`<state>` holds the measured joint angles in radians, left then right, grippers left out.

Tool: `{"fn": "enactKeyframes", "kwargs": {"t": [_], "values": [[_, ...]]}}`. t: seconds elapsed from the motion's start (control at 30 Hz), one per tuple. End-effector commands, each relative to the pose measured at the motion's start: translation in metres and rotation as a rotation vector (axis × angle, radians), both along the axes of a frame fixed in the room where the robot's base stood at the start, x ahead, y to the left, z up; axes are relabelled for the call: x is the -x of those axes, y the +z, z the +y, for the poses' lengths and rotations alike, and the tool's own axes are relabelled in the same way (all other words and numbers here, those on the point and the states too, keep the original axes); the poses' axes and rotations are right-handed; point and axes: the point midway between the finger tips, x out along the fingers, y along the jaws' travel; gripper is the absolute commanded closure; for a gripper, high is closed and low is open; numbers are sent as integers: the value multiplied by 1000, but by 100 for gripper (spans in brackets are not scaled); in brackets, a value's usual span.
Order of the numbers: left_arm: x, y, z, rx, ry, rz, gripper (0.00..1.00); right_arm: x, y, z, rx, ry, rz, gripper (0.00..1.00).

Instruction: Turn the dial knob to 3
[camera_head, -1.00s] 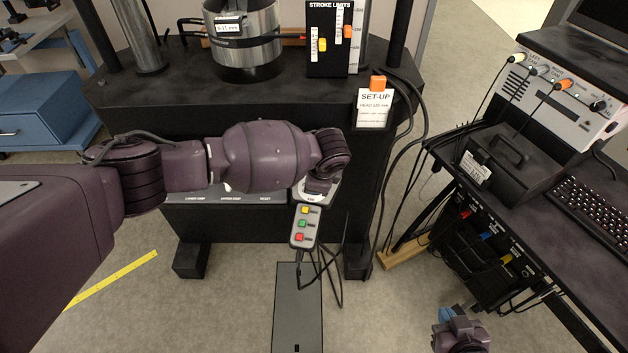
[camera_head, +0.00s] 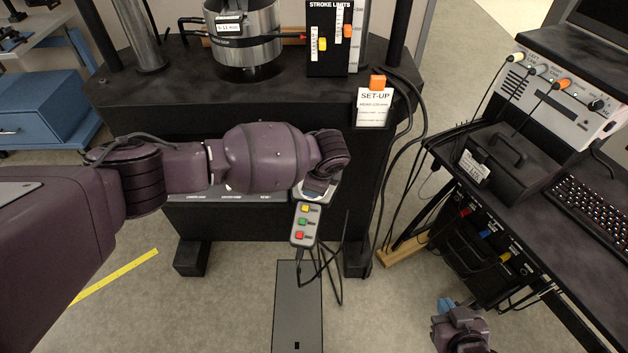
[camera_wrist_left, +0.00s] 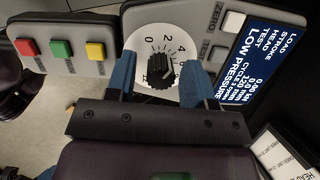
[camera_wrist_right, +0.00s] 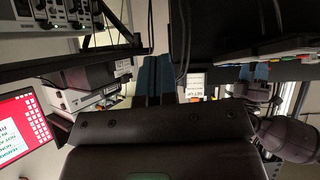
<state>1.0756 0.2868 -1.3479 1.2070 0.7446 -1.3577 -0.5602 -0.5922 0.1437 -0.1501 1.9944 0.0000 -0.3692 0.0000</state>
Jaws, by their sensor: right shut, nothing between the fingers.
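The dial knob (camera_wrist_left: 161,73) is black and ribbed, on a round white dial face (camera_wrist_left: 152,42) with numbers around it, in the left wrist view. Which number its pointer marks is too small to tell. My left gripper (camera_wrist_left: 158,66) is open, with one blue finger on each side of the knob and a gap to it. In the head view the left gripper (camera_head: 318,187) is in front of the control panel and the knob is hidden. My right gripper (camera_head: 447,305) is low at the right, away from the dial; its blue fingers (camera_wrist_right: 157,80) are together and empty.
Cables hang near the machine. A black bench (camera_head: 540,215) with keyboard stands at the right.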

Motion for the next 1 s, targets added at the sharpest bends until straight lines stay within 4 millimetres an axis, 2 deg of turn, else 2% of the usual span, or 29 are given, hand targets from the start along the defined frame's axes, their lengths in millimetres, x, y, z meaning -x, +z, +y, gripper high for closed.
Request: {"fn": "enactKeyframes", "kwargs": {"t": [0.37,0.47,0.8,1.0], "values": [[1,5,-1,1,-1,-2,47,11,-7,-2,0,-6,24,100],[4,15,-3,1,-1,-3,47,10,-3,-2,1,-7,21,100],[21,72,-13,2,-1,-4,47,1,18,0,-1,-4,-7,100],[29,94,-18,0,0,-2,47,-6,27,0,-2,-1,-24,100]]}}
